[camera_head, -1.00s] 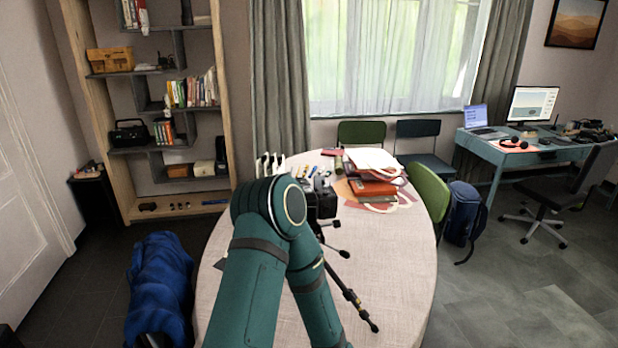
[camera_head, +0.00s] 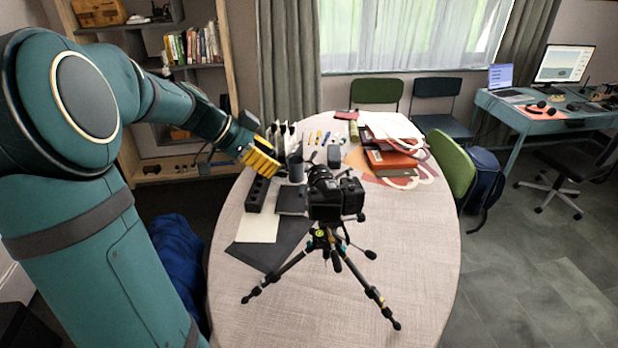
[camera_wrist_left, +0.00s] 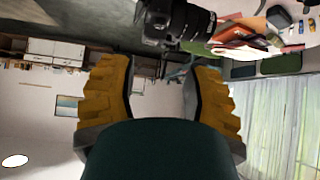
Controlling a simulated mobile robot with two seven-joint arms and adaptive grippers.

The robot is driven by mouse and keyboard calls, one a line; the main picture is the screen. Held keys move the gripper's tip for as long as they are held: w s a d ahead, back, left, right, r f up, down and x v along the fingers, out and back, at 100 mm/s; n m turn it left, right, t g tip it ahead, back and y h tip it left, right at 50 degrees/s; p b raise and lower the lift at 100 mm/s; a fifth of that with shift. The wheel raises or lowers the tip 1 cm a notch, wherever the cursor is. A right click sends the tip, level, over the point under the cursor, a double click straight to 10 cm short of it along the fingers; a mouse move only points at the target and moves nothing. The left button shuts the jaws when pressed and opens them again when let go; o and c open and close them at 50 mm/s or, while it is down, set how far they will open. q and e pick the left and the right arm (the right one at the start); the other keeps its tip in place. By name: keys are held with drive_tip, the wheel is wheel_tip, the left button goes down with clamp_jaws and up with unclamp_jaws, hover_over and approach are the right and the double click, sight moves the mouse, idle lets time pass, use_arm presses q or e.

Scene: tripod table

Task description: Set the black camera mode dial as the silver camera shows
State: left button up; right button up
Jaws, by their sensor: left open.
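The black camera (camera_head: 335,196) stands on a tripod (camera_head: 322,245) on the table, its lens pointing away toward the window side. In the left wrist view the black camera (camera_wrist_left: 180,22) shows at the top, beyond the fingers. Its mode dial is too small to make out. I cannot pick out a silver camera. My left gripper (camera_head: 262,160) has yellow fingers and is over the table's left side, left of and behind the black camera, apart from it. In the left wrist view the gripper (camera_wrist_left: 162,90) is open with nothing between the fingers. My right gripper is not in view.
The round table (camera_head: 420,255) is clear at its front and right. A black power strip (camera_head: 258,193), dark mat (camera_head: 262,256) and paper sheet (camera_head: 258,228) lie left of the tripod. Books (camera_head: 390,160) are stacked behind right. A green chair (camera_head: 450,165) stands at the right edge.

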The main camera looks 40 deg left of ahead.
sight(314, 189)
use_arm(q)
drive_tip(key=x, duration=1.3)
drive_tip(key=shift+d+f, duration=0.2)
drive_tip(key=shift+f, duration=0.05)
